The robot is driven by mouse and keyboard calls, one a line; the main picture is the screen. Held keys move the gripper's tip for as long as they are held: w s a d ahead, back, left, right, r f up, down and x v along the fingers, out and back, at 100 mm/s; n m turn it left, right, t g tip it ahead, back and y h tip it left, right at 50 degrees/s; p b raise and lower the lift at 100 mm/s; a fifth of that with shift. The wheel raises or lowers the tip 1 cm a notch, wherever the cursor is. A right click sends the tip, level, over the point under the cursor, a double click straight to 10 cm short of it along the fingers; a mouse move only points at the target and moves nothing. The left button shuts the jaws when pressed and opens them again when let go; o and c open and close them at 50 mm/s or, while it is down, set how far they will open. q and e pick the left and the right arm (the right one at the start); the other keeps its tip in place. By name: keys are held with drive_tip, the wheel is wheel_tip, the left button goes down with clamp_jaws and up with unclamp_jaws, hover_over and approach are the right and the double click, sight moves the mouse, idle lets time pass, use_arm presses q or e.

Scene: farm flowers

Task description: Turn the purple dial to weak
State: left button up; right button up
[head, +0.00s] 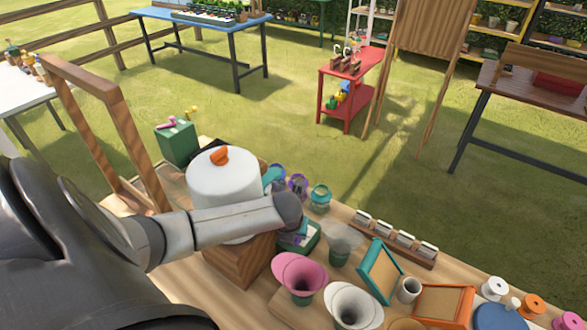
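I cannot make out a purple dial for certain. A small purple-rimmed item (297,185) stands on the workbench behind the end of my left arm, but I cannot tell that it is a dial. A white round drum (222,182) with an orange knob on top sits on a wooden box (240,262). My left arm comes in from the left and crosses in front of the drum. It ends in view at a dark rounded joint near the box's right side, and no fingers show. My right gripper is not in view. No "weak" mark can be read.
A teal frame (380,270), an orange frame (443,303) and spools stand further right. A wooden frame (112,110) rises at left. Grass lies beyond.

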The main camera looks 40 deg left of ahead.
use_arm(q)
clamp_jaws()
idle(0.5)
drive_tip(key=shift+w+d+r+n+y+p, duration=0.1)
drive_tip(key=shift+n+y+p, duration=0.05)
drive_tip(key=shift+n+p, duration=0.45)
drive_tip(key=shift+d+r+n+y+p, duration=0.1)
drive_tip(key=shift+n+y+p, duration=0.05)
drive_tip(key=shift+n+p, duration=0.45)
drive_tip(key=n+g+p, duration=0.1)
drive_tip(key=n, duration=0.1)
drive_tip(key=shift+w+n+y+p, duration=0.1)
drive_tip(key=shift+n+y+p, duration=0.2)
drive_tip(key=shift+y, duration=0.1)
drive_tip(key=n, duration=0.1)
drive_tip(key=n+g+p, duration=0.1)
drive_tip(key=n, duration=0.1)
drive_tip(key=shift+w+d+f+n+y, duration=0.1)
drive_tip(key=shift+w+n+y, duration=0.05)
drive_tip(key=shift+n+y, duration=0.15)
drive_tip(key=shift+f+n+g, duration=0.1)
drive_tip(key=shift+n+g, duration=0.7)
drive_tip(key=shift+n, duration=0.8)
drive_tip(key=shift+w, duration=0.1)
